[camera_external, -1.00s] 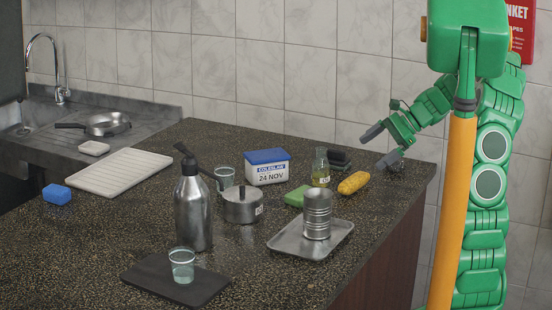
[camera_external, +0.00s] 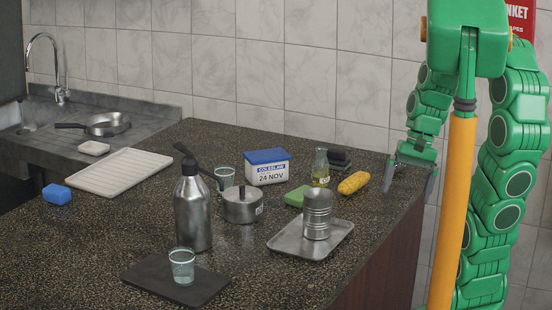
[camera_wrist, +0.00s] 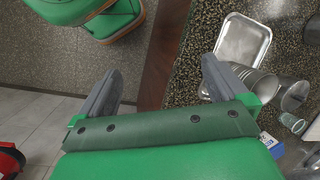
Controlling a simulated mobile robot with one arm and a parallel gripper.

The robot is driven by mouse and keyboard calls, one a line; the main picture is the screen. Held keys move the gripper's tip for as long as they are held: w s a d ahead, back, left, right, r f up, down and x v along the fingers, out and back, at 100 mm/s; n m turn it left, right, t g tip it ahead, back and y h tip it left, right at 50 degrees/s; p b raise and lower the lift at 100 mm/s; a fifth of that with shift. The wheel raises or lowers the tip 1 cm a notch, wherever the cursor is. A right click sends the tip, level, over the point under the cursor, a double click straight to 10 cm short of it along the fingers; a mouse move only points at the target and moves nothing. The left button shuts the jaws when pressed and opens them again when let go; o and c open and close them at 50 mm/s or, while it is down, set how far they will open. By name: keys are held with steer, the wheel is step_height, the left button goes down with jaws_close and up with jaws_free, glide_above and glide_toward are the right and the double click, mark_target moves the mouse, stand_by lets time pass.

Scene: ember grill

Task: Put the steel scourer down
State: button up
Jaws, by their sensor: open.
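I cannot make out a steel scourer for certain in either view. A dark, blocky item (camera_external: 338,159) lies behind the oil flask, and it is too small to tell what it is. My gripper (camera_external: 409,190) points down at the right edge of the counter, past the yellow corn cob. In the wrist view my gripper (camera_wrist: 160,78) is open, with nothing between its fingers. The brown counter edge shows behind the gap between them.
The counter's right end near the gripper is bare.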

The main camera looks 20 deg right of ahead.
steer(key=s+d+n+h, duration=0.3)
steer(key=s+d, duration=0.2)
steer(key=s, duration=0.5)
steer(key=shift+s+d+f+n, duration=0.2)
steer(key=shift+d+f+n, duration=0.1)
steer(key=shift+f, duration=0.1)
steer(key=shift+a, duration=0.1)
stand_by(0.4)
